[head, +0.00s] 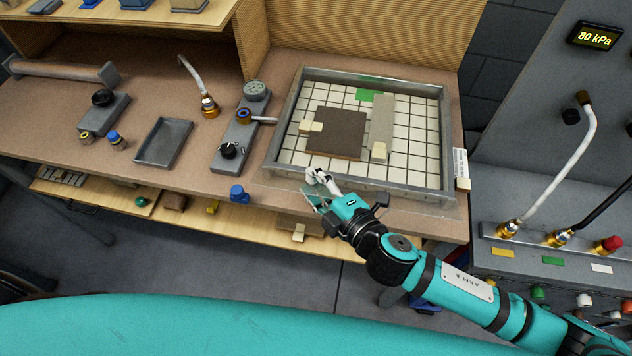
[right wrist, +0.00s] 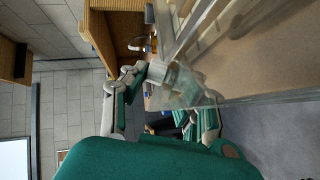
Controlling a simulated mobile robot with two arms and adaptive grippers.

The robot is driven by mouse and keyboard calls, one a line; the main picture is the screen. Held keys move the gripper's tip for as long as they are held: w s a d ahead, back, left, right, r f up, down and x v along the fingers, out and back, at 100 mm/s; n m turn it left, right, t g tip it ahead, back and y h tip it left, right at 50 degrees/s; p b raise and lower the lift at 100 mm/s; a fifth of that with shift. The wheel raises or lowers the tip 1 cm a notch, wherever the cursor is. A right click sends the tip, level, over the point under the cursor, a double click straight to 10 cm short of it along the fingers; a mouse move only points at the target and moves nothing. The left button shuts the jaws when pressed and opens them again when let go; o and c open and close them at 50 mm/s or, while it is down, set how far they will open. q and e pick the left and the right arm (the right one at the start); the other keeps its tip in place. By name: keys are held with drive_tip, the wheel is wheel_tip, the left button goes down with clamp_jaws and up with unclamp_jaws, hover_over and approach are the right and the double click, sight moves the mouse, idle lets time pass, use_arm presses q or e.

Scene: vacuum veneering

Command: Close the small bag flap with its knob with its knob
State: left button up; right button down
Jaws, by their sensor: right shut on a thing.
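My right gripper (head: 321,190) is at the front edge of the framed tray, left of its middle. It is shut on a small whitish knob (head: 313,177). In the right wrist view the pale, translucent knob (right wrist: 172,74) sits between the fingers of my right gripper (right wrist: 165,95). A clear film, seemingly the bag flap (right wrist: 260,98), runs from there to the right. In the head view the clear bag film (head: 415,203) shows faintly along the tray's front. I cannot tell how the flap lies against the bag. My left gripper is not in view.
The framed tray (head: 445,140) has a white grid bed with a brown panel (head: 337,133), a grey strip (head: 382,115) and pale blocks. A grey hose fitting block (head: 232,132) and an empty grey tray (head: 162,143) stand left. A hose panel (head: 610,150) stands right.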

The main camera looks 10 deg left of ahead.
drive_tip(key=shift+w+r, duration=0.2)
drive_tip(key=shift+r, duration=0.3)
drive_tip(key=c, duration=1.3)
unclamp_jaws()
drive_tip(key=shift+o, duration=0.4)
drive_tip(key=shift+s+f, duration=0.1)
drive_tip(key=shift+f, duration=0.1)
drive_tip(key=v, duration=1.2)
